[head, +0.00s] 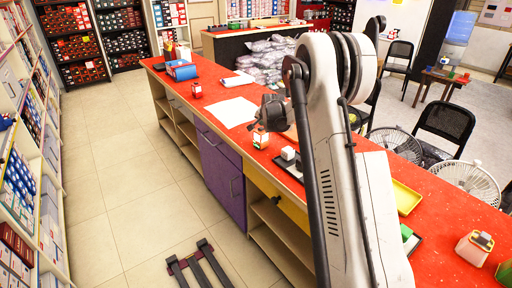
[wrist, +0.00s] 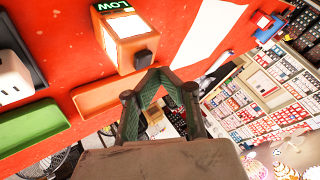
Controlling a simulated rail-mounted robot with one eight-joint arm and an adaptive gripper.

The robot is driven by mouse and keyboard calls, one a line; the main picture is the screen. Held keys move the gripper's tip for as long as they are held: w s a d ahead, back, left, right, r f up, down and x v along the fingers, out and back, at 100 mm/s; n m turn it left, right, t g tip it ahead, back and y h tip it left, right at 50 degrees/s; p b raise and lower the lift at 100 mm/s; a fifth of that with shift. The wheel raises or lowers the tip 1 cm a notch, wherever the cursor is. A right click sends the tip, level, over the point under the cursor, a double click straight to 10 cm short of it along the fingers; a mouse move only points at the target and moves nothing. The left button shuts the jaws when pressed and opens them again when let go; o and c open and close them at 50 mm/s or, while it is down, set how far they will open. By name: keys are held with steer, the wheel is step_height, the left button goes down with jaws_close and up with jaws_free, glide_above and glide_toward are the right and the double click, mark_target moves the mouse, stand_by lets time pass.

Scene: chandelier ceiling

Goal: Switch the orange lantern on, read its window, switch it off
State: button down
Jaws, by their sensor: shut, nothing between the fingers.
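The orange lantern (wrist: 126,42) stands on the red counter (wrist: 60,50). Its window (wrist: 115,6) shows the word LOW with green, partly cut off by the top edge of the wrist view. A black switch knob (wrist: 143,56) sticks out of its near side. My gripper (wrist: 160,72) is shut and empty, with its fingertips just beside and below the knob in the picture; I cannot tell whether they touch it. In the head view the lantern (head: 261,139) sits just below my gripper (head: 268,112), which is partly hidden by my arm.
White paper (head: 232,112), a small red lantern (head: 196,90) and a blue bin (head: 181,70) stand farther along. Another lantern (head: 474,248) stands at right.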

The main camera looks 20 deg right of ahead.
mark_target(261, 128)
steer(key=shift+f, duration=0.1)
stand_by(0.3)
steer(key=shift+f+b, duration=0.4)
steer(key=shift+b, duration=0.2)
steer(key=shift+f, duration=0.2)
stand_by(0.4)
steer(key=shift+r, duration=0.75)
steer(key=shift+r+p, duration=1.05)
steer(key=shift+r, duration=1.95)
